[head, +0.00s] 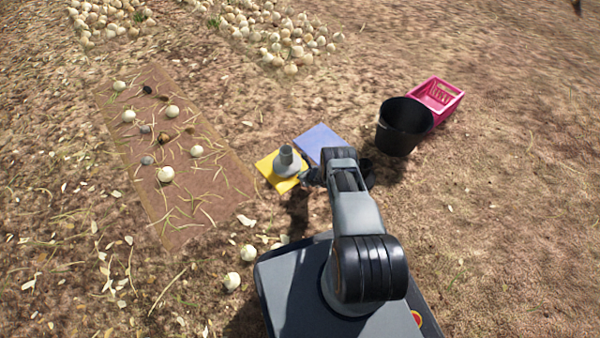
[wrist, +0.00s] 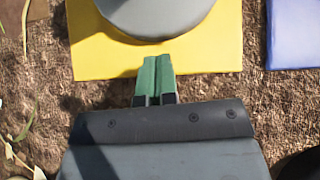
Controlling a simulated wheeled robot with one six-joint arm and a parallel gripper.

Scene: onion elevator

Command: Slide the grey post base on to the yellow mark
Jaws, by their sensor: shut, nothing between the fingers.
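The grey post base (head: 288,163) stands upright on the yellow mark (head: 266,172), with yellow showing around it. In the wrist view, the round grey base (wrist: 155,18) is cut off by the top edge, and the yellow mark (wrist: 100,55) spreads on both sides and in front of it. My gripper (wrist: 155,62) is shut and empty. Its green fingertips are over the near edge of the yellow mark, just short of the base's near rim. I cannot tell whether they touch it. In the head view, my gripper (head: 312,176) is just right of the base, partly hidden by my arm.
A blue-violet square (head: 318,138) lies right behind the yellow mark. A black bucket (head: 404,127) and a pink crate (head: 437,97) stand at the right. A brown strip (head: 150,150) with onions and stones lies left. Loose onions (head: 248,252) lie near my base.

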